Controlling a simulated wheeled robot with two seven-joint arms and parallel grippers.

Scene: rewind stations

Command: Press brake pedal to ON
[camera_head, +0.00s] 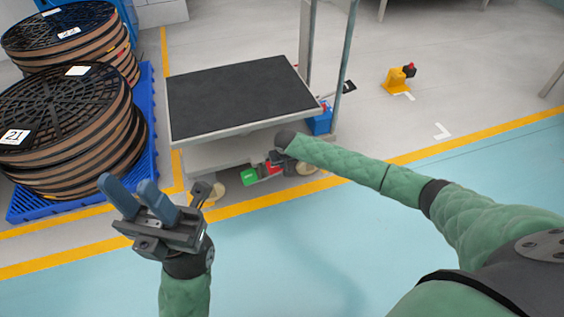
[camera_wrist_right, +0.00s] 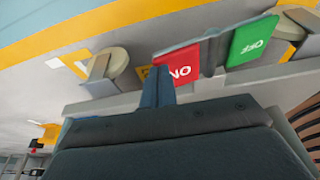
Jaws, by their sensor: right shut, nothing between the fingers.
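The brake pedal has a red ON side (camera_wrist_right: 188,68) and a green OFF side (camera_wrist_right: 250,40), seen upside down in the right wrist view. In the head view the red side (camera_head: 271,168) and the green side (camera_head: 250,177) show low at the front of the cart (camera_head: 235,98). My right gripper (camera_wrist_right: 158,82) is shut and empty. Its fingertips overlap the edge of the red side in the right wrist view; I cannot tell whether they touch. My right forearm hides part of that area in the head view. My left gripper (camera_head: 126,184) is open and empty, raised left of the cart.
Large black reels (camera_head: 66,120) stand on a blue pallet (camera_head: 150,130) at the left. Cart wheels (camera_wrist_right: 105,70) flank the pedal. A yellow stand with a red knob (camera_head: 396,80) is behind right. The blue floor in front is clear.

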